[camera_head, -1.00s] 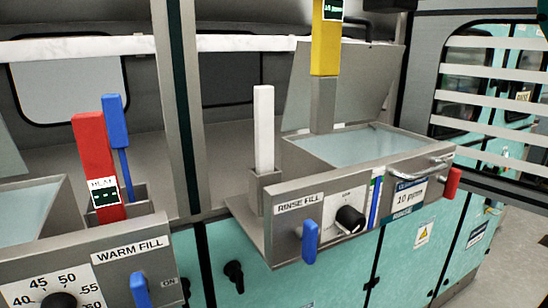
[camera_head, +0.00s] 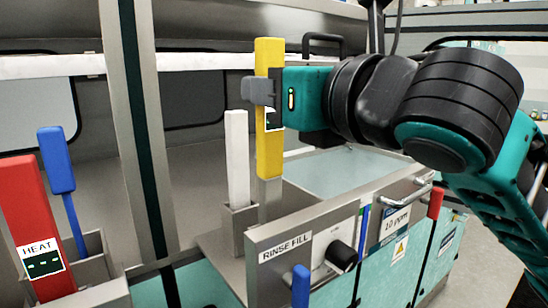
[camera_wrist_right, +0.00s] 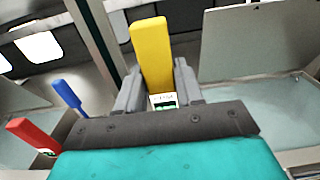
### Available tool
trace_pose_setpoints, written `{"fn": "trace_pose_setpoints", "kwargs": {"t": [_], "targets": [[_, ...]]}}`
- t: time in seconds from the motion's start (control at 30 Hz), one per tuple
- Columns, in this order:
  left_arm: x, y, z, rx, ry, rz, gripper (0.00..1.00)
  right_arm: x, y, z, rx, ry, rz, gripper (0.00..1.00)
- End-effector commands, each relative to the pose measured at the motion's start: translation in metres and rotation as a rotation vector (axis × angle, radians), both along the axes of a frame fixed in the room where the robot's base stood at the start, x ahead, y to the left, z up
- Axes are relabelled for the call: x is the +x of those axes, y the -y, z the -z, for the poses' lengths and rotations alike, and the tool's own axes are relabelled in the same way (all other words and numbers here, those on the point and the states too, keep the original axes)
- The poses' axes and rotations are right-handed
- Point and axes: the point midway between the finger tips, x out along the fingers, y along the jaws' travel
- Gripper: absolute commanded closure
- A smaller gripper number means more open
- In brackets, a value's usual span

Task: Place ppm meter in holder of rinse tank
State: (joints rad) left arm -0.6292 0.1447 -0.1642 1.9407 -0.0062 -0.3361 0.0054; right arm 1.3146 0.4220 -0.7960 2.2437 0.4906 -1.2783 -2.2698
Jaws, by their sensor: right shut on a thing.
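The ppm meter (camera_head: 268,150) is a yellow upright bar with a small dark label and a grey lower part. My right gripper (camera_head: 268,92) is shut on its upper yellow part from the right. The wrist view shows the yellow bar (camera_wrist_right: 152,52) between the two grey fingers (camera_wrist_right: 158,88). The rinse tank (camera_head: 350,172) has clear liquid behind a front panel marked RINSE FILL. A grey holder (camera_head: 240,222) at its left end has a white bar (camera_head: 237,158) in it. The meter's grey part is just right of this holder; its lower end is hidden. My left gripper is out of view.
A red HEAT bar (camera_head: 36,220) and a blue bar (camera_head: 57,165) stand in a holder at the left tank. A grey post (camera_head: 130,130) rises between the tanks. The rinse tank's lid (camera_wrist_right: 255,45) is raised behind it.

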Motion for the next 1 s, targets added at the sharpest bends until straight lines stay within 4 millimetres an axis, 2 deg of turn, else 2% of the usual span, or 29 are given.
{"fn": "trace_pose_setpoints", "kwargs": {"t": [0.03,0.1,0.2,0.47,0.63,0.77,1.0], "targets": [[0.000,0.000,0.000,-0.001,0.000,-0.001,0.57,0.000,0.000,0.013,-0.001,-0.004,-0.002,0.88],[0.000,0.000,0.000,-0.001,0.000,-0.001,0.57,0.000,0.000,0.028,0.000,-0.006,-0.001,0.88],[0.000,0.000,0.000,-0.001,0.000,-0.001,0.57,0.000,0.000,0.043,0.001,-0.004,0.000,0.88],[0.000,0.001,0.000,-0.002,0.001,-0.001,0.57,0.000,0.000,0.061,-0.001,-0.001,-0.001,0.88],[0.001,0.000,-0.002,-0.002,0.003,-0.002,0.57,0.000,0.000,0.082,0.000,-0.004,-0.001,0.88],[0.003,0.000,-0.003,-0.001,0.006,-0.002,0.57,0.000,0.000,0.090,0.000,0.000,-0.001,0.88],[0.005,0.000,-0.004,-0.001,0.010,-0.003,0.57,0.000,0.000,0.090,0.000,0.002,0.000,0.88]]}}
